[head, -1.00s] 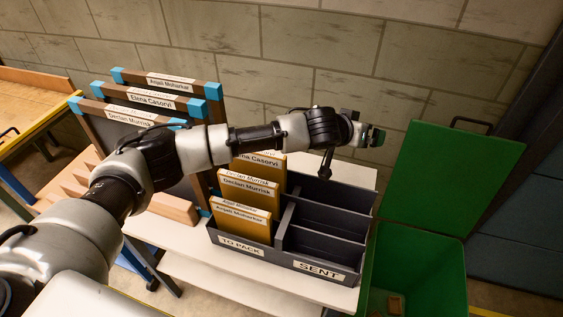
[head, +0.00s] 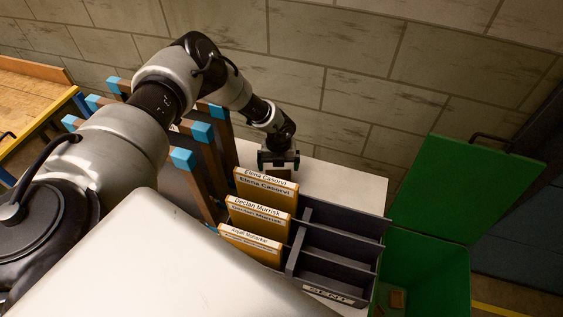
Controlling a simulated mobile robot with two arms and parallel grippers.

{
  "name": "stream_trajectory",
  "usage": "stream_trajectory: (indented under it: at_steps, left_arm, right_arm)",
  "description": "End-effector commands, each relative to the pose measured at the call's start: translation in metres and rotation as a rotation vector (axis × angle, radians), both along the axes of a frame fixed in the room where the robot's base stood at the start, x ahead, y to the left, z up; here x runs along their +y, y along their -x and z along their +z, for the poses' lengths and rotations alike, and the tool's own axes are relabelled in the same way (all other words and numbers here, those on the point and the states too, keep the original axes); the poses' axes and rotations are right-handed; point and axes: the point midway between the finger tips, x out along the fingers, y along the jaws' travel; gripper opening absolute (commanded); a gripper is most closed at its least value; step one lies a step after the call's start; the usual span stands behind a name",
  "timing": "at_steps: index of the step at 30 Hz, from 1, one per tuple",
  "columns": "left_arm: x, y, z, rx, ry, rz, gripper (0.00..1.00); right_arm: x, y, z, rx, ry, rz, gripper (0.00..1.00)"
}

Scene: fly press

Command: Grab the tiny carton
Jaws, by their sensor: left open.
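My left gripper (head: 278,166) points down behind the dark sorter, just past the folder labelled Elena Casorvi. It is open. A small brown item (head: 279,175), perhaps the tiny carton, shows just below its fingers, partly hidden by the gripper and the folder. I cannot tell whether the fingers are around it. Another small brown block (head: 397,299) lies at the bottom of the green bin (head: 425,262). My right gripper is not in view.
The sorter (head: 332,247) holds several tan folders (head: 262,219) on its left side, and its right compartments look empty. It stands on a white table (head: 340,187). Blue-cornered frames (head: 202,133) stand left of the gripper. The green lid (head: 465,190) is raised.

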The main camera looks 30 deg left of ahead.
Motion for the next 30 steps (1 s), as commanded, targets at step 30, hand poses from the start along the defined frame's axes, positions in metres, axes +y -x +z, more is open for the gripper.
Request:
stream_trajectory:
  at_steps: [30]
  left_arm:
    - [0.001, 0.0, -0.08, -0.003, 0.006, 0.003, 1.0]
  right_arm:
    - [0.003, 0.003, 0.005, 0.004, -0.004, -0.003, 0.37]
